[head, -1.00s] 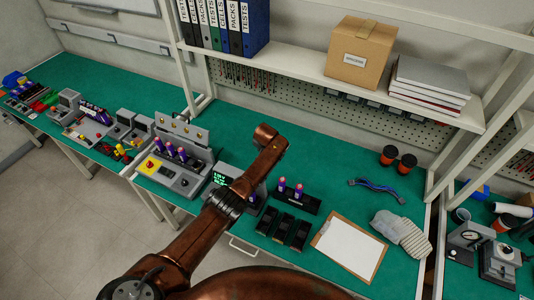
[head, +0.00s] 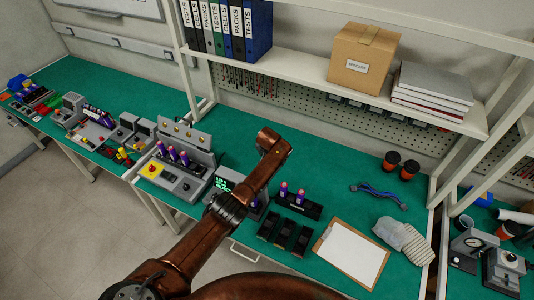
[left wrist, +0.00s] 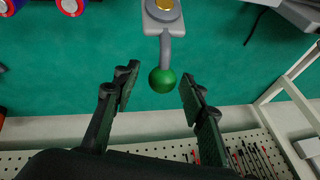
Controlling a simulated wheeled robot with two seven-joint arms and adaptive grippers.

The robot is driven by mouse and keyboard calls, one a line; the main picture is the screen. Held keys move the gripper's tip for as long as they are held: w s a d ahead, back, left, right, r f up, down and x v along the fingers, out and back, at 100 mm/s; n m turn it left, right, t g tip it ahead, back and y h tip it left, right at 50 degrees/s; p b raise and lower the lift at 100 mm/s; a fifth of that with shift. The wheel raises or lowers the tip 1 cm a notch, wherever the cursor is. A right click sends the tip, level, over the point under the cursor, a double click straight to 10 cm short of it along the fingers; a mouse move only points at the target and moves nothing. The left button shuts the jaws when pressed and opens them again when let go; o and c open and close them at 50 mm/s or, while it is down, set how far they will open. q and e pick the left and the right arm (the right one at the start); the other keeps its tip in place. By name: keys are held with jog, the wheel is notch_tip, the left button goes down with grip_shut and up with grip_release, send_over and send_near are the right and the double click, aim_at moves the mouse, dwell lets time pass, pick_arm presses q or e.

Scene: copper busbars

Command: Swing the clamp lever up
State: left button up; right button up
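In the left wrist view, the clamp lever is a grey arm (left wrist: 165,48) with a round green knob (left wrist: 163,80) at its end. It extends from a grey base (left wrist: 163,14) with a brass round part on top. My left gripper (left wrist: 159,72) is open. Its two dark fingers stand on either side of the knob, with visible gaps, and I cannot tell their depth relative to it. In the head view, my copper-coloured arm (head: 235,190) reaches over the green bench. I cannot make out the lever or the left gripper there. My right gripper is not in view.
The green bench (head: 240,135) holds a grey test station (head: 170,178), a black holder with purple cells (head: 298,206), black trays (head: 284,234), a clipboard (head: 350,256) and gloves (head: 402,240). A shelf (head: 300,72) and pegboard (head: 300,100) stand behind.

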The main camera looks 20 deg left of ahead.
pick_arm(q)
jog(key=v, duration=1.1)
jog(key=shift+r, duration=0.15)
jog(key=shift+a, duration=0.1)
